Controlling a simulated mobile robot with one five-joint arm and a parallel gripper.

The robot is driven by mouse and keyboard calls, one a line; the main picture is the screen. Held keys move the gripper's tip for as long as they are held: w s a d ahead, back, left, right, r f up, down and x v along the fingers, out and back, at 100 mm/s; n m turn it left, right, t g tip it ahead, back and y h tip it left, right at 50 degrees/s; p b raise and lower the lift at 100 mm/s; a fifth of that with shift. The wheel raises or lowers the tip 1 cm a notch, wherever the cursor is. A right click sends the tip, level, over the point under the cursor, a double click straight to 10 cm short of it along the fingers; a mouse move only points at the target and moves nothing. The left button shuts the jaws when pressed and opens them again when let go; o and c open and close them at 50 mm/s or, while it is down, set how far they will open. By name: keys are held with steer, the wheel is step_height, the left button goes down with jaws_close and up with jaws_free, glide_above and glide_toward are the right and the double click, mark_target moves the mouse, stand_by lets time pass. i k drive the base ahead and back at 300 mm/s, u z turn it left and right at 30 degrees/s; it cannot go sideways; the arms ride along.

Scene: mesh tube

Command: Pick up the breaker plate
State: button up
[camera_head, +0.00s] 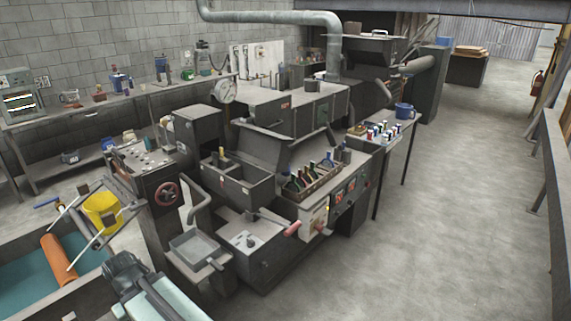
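I cannot pick out the breaker plate with certainty; nothing in view is clearly a perforated metal disc. A dark grey machine (300,105) fills the middle, with open trays and several bottles in a rack on its front. At the bottom left, a dark and pale jointed part (130,278) reaches up into view and looks like my own arm. No pair of fingers can be made out on it, so I cannot tell whether my gripper is open or shut. No held object shows there.
A long workbench (100,107) with tools and small containers runs along the left wall. A yellow bucket (103,212) and an orange roller (59,262) are at the lower left. A side table (402,138) holds a blue mug (404,111). The concrete floor (430,230) on the right is clear.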

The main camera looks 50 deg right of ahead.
mark_target(219, 162)
steer(key=z, duration=0.35)
steer(key=i, duration=1)
steer(key=u, duration=0.05)
